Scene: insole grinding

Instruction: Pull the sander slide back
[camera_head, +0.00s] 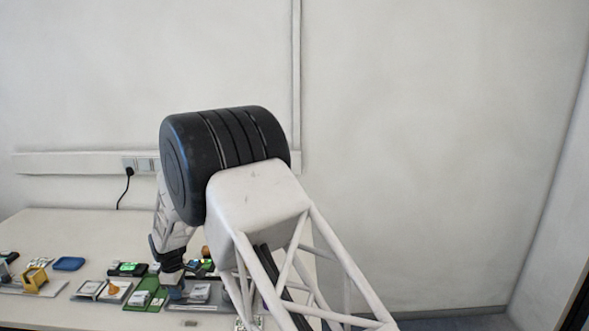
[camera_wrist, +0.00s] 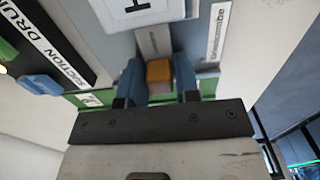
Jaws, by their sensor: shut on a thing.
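In the wrist view my gripper (camera_wrist: 158,82) has its two blue fingers on either side of a small orange-brown block (camera_wrist: 159,70), which I take to be the handle of the sander slide. The fingers are shut on it. A grey track-like strip (camera_wrist: 153,42) runs away from the block. In the head view my gripper (camera_head: 175,291) points down at the table beside a grey device (camera_head: 205,292). My arm covers part of that device, and the held block cannot be made out there.
In the wrist view a white block marked H (camera_wrist: 140,8) lies beyond the fingers, and a black panel labelled SUCTION DRUM (camera_wrist: 45,40) is at left. The head view shows a green mat (camera_head: 140,300), a blue tray (camera_head: 69,263) and a yellow holder (camera_head: 35,279) on the table.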

